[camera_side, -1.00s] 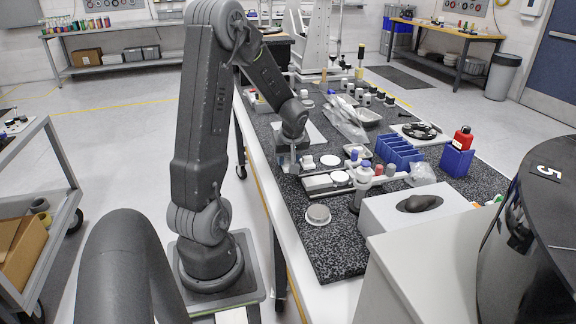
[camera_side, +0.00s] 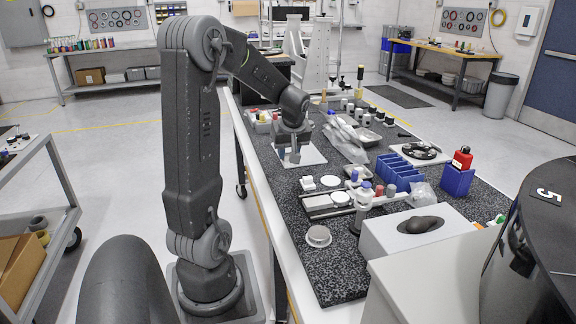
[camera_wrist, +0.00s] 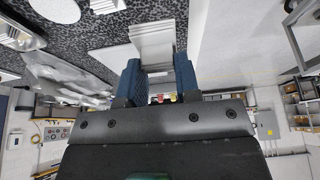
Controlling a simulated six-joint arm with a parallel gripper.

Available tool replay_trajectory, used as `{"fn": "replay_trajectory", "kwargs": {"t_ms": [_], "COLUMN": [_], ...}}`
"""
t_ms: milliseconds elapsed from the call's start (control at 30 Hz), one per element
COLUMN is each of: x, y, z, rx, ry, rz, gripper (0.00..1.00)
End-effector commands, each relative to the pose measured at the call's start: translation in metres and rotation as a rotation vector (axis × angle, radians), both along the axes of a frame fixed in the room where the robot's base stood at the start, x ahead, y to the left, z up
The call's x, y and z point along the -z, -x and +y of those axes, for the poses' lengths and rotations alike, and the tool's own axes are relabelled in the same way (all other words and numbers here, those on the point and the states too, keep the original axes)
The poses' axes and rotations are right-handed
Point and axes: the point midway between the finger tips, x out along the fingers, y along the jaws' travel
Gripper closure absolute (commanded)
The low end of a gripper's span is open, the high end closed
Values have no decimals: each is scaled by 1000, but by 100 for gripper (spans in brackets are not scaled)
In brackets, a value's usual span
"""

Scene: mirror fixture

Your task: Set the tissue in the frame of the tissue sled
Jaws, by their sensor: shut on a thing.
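My gripper (camera_side: 289,155) is low over a white square plate (camera_side: 314,155) on the speckled mat. In the wrist view my gripper (camera_wrist: 157,68) has two blue fingers. They are shut on a pale, layered piece (camera_wrist: 152,35), which looks like the tissue and extends past the fingertips. In the side view I cannot make the held piece out clearly, nor whether it touches the plate. A flat tray-like frame (camera_side: 313,203) lies on the mat nearer the camera. I cannot tell which thing is the tissue sled.
A small white block (camera_side: 307,183) and a white disc (camera_side: 331,181) lie between the plate and the tray. A metal disc (camera_side: 318,236) is at the mat's near end. Clear plastic bags (camera_side: 345,140), a blue rack (camera_side: 399,170) and a white box (camera_side: 380,240) stand to the right.

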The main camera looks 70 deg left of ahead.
Motion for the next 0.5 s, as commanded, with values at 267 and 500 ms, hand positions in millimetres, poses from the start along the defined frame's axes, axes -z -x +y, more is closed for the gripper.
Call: {"fn": "replay_trajectory", "kwargs": {"t_ms": [267, 500], "x": [-10, -1], "y": [-62, -140], "z": [-22, -73], "rx": [17, 15], "ry": [16, 21], "rz": [-3, -4], "gripper": [91, 91]}}
